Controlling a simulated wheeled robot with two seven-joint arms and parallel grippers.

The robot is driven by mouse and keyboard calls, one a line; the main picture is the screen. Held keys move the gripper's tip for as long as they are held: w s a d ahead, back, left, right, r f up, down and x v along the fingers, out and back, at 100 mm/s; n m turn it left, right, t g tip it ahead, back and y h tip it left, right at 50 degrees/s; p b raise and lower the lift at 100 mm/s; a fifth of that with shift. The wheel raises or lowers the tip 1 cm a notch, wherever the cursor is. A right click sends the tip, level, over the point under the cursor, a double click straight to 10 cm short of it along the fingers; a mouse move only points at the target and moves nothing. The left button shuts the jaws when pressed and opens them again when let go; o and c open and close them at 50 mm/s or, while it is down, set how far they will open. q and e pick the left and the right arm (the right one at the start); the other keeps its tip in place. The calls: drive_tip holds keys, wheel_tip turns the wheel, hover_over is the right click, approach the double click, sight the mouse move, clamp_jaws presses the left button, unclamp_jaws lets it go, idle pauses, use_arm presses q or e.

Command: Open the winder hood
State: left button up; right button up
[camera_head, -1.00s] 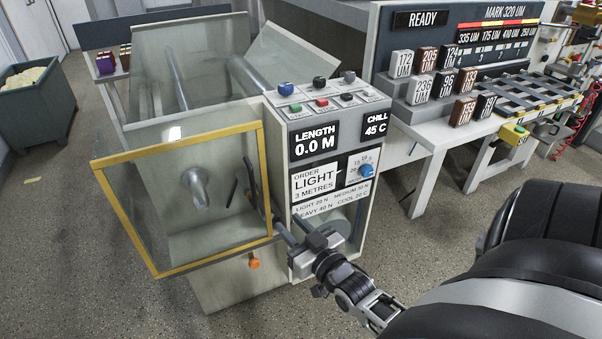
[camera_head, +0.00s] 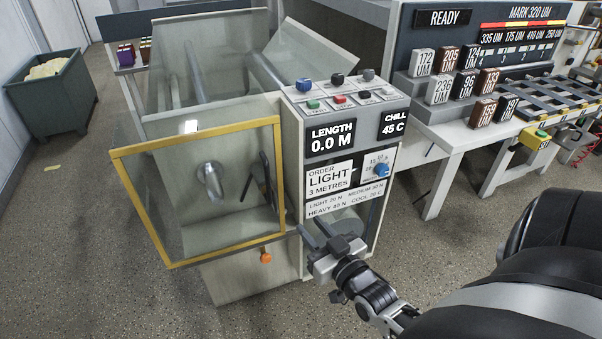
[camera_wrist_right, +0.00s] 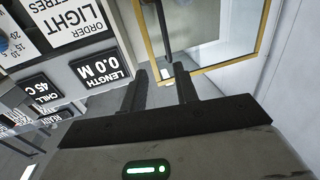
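The winder hood is a clear panel in a yellow frame (camera_head: 196,143) on the front of the winder. It hangs tilted, its lower edge jutting out in front of the body; it also shows in the right wrist view (camera_wrist_right: 143,35). A dark bar, perhaps its handle (camera_head: 267,178), shows near its right edge. My right gripper (camera_head: 312,236) is just right of the hood's lower right corner, in front of the control panel. It is open and empty; its two fingers show apart in the wrist view (camera_wrist_right: 161,90). My left gripper is not in view.
The winder's control panel (camera_head: 340,150) reads length 0.0 M and stands close behind my right gripper. An orange knob (camera_head: 266,257) sits below the hood. A bench with labelled blocks (camera_head: 438,89) is at right. A grey bin (camera_head: 60,95) stands far left; floor in front is clear.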

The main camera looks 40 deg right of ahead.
sight(269, 182)
drive_tip(key=w+b, duration=0.1)
drive_tip(key=w, duration=0.5)
drive_tip(key=w+b, duration=0.1)
drive_tip(key=w, duration=0.5)
drive_tip(key=w+d+b, duration=0.1)
drive_tip(key=w+b, duration=0.1)
drive_tip(key=w, duration=0.3)
drive_tip(key=shift+w+r, duration=0.35)
drive_tip(key=shift+w, duration=0.05)
drive_tip(key=shift+w+d, duration=0.1)
drive_tip(key=shift+w, duration=0.1)
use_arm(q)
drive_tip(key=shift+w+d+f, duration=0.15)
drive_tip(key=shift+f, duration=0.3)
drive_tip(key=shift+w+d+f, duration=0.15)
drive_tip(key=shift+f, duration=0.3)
use_arm(e)
drive_tip(key=shift+w, duration=0.1)
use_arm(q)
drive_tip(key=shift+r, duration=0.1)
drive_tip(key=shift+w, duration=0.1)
use_arm(e)
clamp_jaws()
